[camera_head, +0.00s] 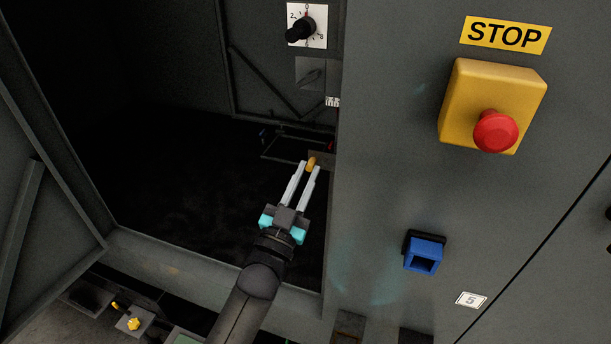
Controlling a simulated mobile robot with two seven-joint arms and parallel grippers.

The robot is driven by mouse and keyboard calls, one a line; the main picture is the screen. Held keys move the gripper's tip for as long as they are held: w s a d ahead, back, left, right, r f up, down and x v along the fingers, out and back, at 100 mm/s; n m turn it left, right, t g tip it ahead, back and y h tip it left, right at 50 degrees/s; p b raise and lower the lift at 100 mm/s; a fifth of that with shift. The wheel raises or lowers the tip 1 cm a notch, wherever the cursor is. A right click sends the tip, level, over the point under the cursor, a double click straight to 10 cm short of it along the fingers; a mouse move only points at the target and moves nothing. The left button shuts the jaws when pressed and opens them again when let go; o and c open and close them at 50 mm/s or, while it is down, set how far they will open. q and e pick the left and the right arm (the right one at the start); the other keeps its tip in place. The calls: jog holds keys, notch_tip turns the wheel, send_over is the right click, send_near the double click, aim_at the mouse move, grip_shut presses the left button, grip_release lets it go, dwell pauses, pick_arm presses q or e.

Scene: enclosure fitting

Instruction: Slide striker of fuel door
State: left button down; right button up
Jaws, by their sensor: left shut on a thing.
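My left gripper (306,171) reaches into the dark opening of a grey enclosure. Its two pale fingers are close together on a small orange-yellow piece (311,162), which looks like the striker. The piece sits at the fingertips, just left of the opening's right edge. A small brownish plate (322,159) shows behind it, and a bit of red lies just above. How the piece is mounted is too small to tell. My right gripper is not in view.
The grey front panel (390,180) stands close on the right, with a yellow stop box (490,105), its red button (495,131) and a blue socket (424,255). An open door (40,190) is at left. A dial (300,29) is above. The dark interior left of the gripper looks free.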

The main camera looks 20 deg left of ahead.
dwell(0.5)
pick_arm(q)
jog(key=shift+a, duration=0.95)
jog(key=c, duration=0.8)
grip_release()
jog(key=shift+a, duration=0.1)
jog(key=b+v, duration=0.2)
jog(key=v, duration=1.3)
jog(key=shift+b, duration=0.4)
jog(key=shift+s, duration=0.1)
